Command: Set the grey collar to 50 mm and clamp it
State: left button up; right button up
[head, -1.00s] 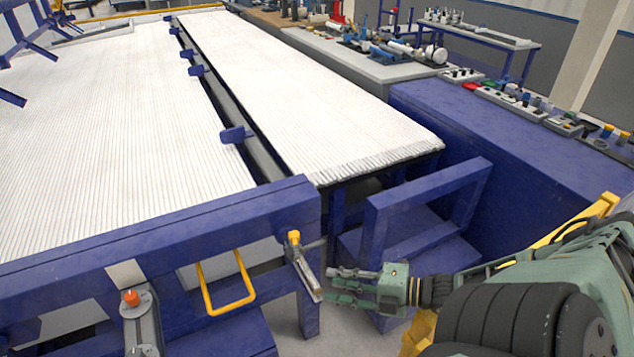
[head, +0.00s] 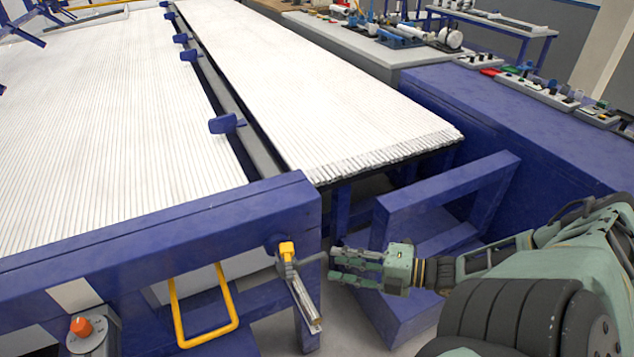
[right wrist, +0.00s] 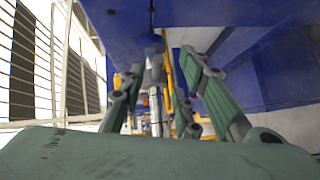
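A small grey collar-like piece with a yellow lever (head: 287,252) sits at the right end of the blue frame beam. A metal scale-like bar (head: 302,300) slopes down from it. No scale marks can be read. In the right wrist view a grey fitting on a rod (right wrist: 154,76) shows between the fingers, apart from them; I cannot tell if it is the collar. My right gripper (head: 333,264) is right of the lever piece, pointing left at it, with a short grey rod end near its fingertips. Its fingers are spread and empty in the wrist view. My left gripper is not in view.
The blue frame beam (head: 190,222) runs across the front left, with a yellow handle (head: 234,305) and an orange knob (head: 81,327). White pipes (head: 320,110) cover the racks behind. A blue stepped stand (head: 440,225) is behind my right gripper.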

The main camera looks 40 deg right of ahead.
aim_at(315, 255)
jog(key=b+x, duration=0.1)
jog(key=x, duration=0.2)
jog(key=b+x, duration=0.1)
jog(key=x, duration=0.2)
jog(key=shift+w+a+r, duration=0.1)
jog(key=shift+a, duration=0.25)
jog(key=shift+a+r, duration=0.1)
jog(key=shift+a, duration=0.05)
grip_shut()
jog(key=shift+w, duration=0.1)
